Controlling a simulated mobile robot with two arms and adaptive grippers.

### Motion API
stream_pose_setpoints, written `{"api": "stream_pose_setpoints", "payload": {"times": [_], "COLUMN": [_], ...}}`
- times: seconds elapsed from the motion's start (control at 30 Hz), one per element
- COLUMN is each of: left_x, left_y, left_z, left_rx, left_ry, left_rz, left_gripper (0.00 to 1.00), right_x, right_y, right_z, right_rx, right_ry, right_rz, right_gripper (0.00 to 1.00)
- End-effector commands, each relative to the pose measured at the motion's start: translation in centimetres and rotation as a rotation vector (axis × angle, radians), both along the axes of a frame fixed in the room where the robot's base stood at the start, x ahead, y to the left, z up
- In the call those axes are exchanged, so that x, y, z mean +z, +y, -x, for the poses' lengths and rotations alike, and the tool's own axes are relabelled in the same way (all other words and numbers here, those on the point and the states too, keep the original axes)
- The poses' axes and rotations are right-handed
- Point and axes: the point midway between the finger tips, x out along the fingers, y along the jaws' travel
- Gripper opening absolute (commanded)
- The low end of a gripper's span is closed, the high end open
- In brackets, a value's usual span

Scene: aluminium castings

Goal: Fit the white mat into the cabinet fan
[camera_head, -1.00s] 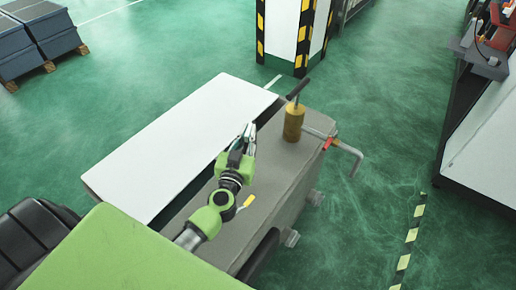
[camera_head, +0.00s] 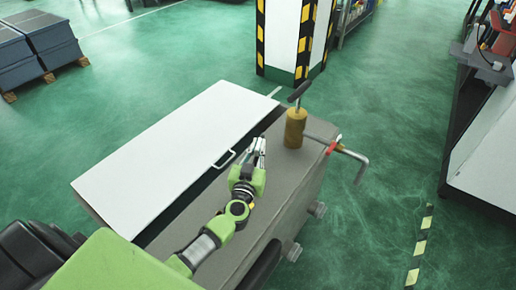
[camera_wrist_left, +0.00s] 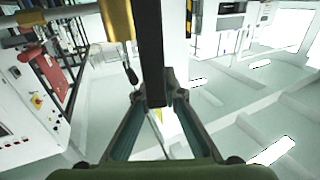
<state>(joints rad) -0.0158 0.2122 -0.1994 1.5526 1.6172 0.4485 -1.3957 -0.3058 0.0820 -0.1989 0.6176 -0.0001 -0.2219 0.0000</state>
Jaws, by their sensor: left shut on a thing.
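My left gripper (camera_head: 259,150) is above the top of the grey cabinet, near the inner edge of a large white panel. In the left wrist view, its fingers (camera_wrist_left: 153,98) close on a long dark bar (camera_wrist_left: 150,50) that runs up out of the picture. I cannot tell what the bar belongs to. I cannot identify a separate white mat or a fan. My right gripper is not in view.
A brass-coloured cylinder (camera_head: 295,128) with a dark-topped rod stands on the cabinet's far end. A bent grey bar (camera_head: 357,160) sticks out over the right edge. A striped pillar (camera_head: 286,35) stands behind. The green floor at right is open up to a white bench (camera_head: 490,150).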

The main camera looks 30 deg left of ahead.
Motion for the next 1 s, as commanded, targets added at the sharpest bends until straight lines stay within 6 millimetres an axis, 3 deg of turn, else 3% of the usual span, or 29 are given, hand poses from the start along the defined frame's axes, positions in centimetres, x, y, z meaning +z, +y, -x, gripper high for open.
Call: {"api": "stream_pose_setpoints", "payload": {"times": [0.1,0.2,0.6,0.77,1.0], "left_x": [-0.3,-0.3,0.2,-0.1,-0.1], "left_y": [0.0,0.0,0.0,-0.6,-1.9], "left_z": [0.0,0.0,0.1,2.5,7.6], "left_rx": [0.000,0.000,0.000,-0.001,-0.001], "left_ry": [0.000,0.000,0.000,0.004,0.003], "left_rz": [-0.001,0.000,0.001,0.002,0.001], "left_gripper": [0.00,0.26,0.26,0.26,0.26], "right_x": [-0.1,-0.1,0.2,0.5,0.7], "right_y": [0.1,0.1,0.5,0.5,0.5], "right_z": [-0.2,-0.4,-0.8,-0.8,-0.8], "right_rx": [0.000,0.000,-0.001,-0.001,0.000], "right_ry": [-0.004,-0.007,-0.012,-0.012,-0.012], "right_rz": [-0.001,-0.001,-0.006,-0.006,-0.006], "right_gripper": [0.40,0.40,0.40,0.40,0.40]}}
